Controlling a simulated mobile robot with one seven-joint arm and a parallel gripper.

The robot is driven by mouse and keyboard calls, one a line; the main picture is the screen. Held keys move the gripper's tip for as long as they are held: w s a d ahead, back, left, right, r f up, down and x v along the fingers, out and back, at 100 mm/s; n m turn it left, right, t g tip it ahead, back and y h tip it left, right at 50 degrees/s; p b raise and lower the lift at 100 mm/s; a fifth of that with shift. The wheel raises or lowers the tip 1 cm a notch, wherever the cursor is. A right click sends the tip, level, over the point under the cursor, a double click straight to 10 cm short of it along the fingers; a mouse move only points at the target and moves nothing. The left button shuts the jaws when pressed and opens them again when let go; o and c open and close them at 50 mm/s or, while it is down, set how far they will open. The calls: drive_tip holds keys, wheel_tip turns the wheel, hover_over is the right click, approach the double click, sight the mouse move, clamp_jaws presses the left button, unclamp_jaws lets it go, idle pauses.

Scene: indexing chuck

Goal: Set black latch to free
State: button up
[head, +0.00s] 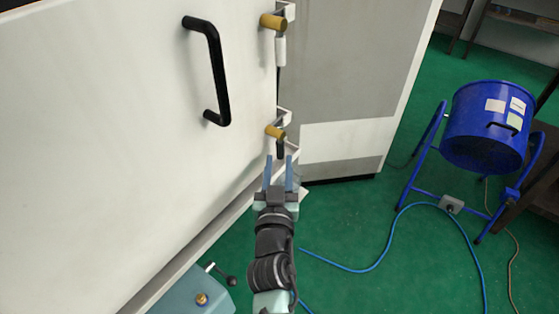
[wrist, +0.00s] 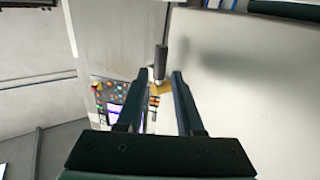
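The black latch (head: 280,150) is a short dark handle by a yellow knob (head: 275,132), at the lower right edge of the white door (head: 120,130). It hangs down from a pale bracket in the head view. In the wrist view the black latch (wrist: 161,60) shows between and beyond my fingertips, with the yellow knob (wrist: 161,88) beside it. My gripper (head: 279,159) is open, its two blue fingers pointing at the latch, one on each side in the picture. I cannot tell whether either finger touches it.
A white latch (head: 280,50) with its own yellow knob sits higher on the same edge. A black door handle (head: 215,75) is to the left. A blue fan (head: 487,125) and blue hose (head: 380,255) are on the green floor at right. A control panel (wrist: 120,100) shows in the wrist view.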

sight(280, 151)
drive_tip(key=shift+w+b, duration=0.45)
drive_tip(key=shift+w, duration=1.2)
clamp_jaws()
